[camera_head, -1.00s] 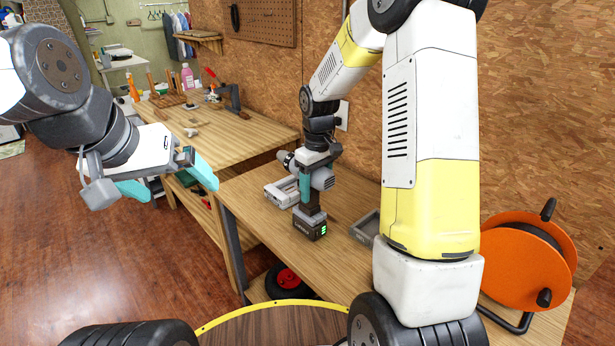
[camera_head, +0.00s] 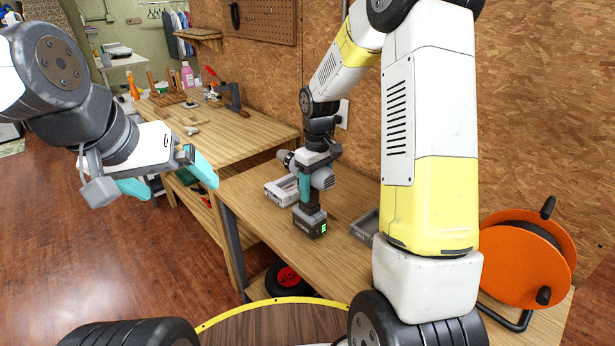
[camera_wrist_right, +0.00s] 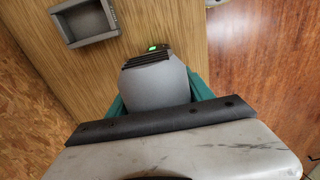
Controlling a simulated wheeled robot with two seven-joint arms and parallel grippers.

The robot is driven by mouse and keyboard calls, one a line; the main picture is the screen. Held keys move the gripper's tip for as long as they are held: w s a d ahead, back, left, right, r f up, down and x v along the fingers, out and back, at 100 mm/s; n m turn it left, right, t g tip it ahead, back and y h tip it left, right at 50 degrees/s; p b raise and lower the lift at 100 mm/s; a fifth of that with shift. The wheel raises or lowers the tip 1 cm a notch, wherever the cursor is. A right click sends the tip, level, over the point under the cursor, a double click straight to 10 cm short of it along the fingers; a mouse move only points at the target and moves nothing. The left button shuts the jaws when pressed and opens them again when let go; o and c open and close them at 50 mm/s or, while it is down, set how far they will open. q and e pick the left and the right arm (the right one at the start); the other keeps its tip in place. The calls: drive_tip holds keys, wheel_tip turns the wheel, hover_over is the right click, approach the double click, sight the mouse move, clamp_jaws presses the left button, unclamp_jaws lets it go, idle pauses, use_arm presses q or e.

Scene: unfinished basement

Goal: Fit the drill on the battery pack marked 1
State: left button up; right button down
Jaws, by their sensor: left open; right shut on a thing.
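The grey drill (camera_head: 321,178) is upright over the near bench, its chuck toward the left in the head view. My right gripper (camera_head: 306,188) is shut on the drill's handle from above. A dark battery pack (camera_head: 309,224) with green lights is at the foot of the handle; its number cannot be read. I cannot tell if drill and pack are fully joined. In the right wrist view the drill's rear housing (camera_wrist_right: 155,82) hides most of the pack, with one green light (camera_wrist_right: 155,48) showing. My left gripper (camera_head: 172,182) is open and empty, left of the bench.
A light grey tray (camera_head: 281,192) lies behind the drill. A grey open tray (camera_head: 364,226) lies to its right and shows in the wrist view (camera_wrist_right: 85,42). An orange cable reel (camera_head: 525,262) stands at the right. The bench front (camera_head: 262,225) is clear.

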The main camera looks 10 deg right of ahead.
drive_tip(key=shift+s+f, duration=0.2)
drive_tip(key=shift+f, duration=0.1)
drive_tip(key=shift+c, duration=1.6)
unclamp_jaws()
drive_tip(key=shift+w, duration=0.1)
wheel_tip(320, 180, up, 8)
drive_tip(key=shift+f, duration=0.2)
drive_tip(key=s+r+m+t, duration=0.2)
drive_tip(key=s+r, duration=0.2)
drive_tip(key=s, duration=0.3)
drive_tip(key=s+r+m+t+y, duration=0.1)
drive_tip(key=s+r, duration=0.3)
drive_tip(key=s, duration=0.4)
drive_tip(key=s+d+r+m+t+y, duration=0.1)
drive_tip(key=s+r+m+t, duration=0.2)
drive_tip(key=s+r, duration=0.2)
drive_tip(key=s, duration=0.2)
drive_tip(key=shift+s, duration=0.4)
